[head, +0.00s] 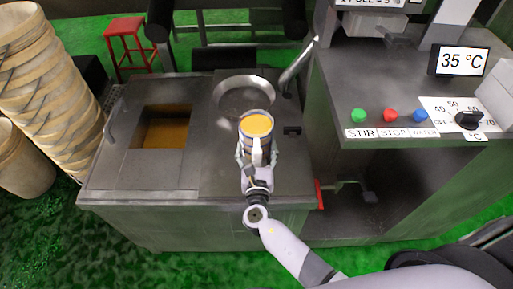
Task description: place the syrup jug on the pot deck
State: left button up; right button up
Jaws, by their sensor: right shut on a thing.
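The jug is upright over the steel deck at the centre, in front of a round dish-like recess (244,98). I cannot tell whether its base touches the deck. I take the grey steel top (207,165) of the low unit as the pot deck; a square opening (164,126) in its left part shows amber liquid. My left gripper is not in view.
A taller steel cabinet at the right carries green, red and blue buttons (390,115), a dial (468,120) and a 35 °C display (463,61). Stacked tan tubs (50,85) stand at the left. A red stool (127,45) is behind. The deck's front left is clear.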

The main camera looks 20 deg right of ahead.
jog(key=o, duration=1.4)
jog(key=shift+f, duration=0.15)
jog(key=shift+r+p, duration=0.3)
jog(key=shift+r, duration=0.05)
jog(key=p+v, duration=0.1)
jog(key=v, duration=1.1)
jog(key=shift+f, duration=0.1)
jog(key=shift+s, duration=0.1)
